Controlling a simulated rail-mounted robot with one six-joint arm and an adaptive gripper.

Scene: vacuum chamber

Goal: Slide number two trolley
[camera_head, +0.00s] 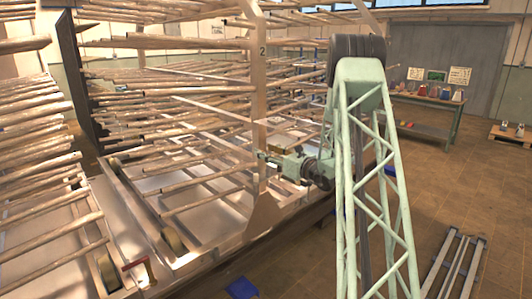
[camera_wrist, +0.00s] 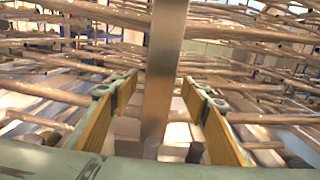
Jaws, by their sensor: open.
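The number two trolley (camera_head: 259,100) is a tall pale frame with long wooden rods on several levels. A small "2" is marked near the top of its front post. My gripper (camera_head: 265,157) is at the lower part of this post, reaching it from the right. In the wrist view my gripper (camera_wrist: 158,84) is open, with one yellow-padded finger on each side of the upright post (camera_wrist: 165,60). Gaps show between the pads and the post. The post hides part of the rods behind it.
Another rack of rods (camera_head: 40,160) stands at the left, with a red-handled part (camera_head: 140,266) low in front. A green workbench (camera_head: 425,112) with small coloured items is at the back right. Metal rails (camera_head: 453,265) lie on the floor at the right. Open tiled floor lies between.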

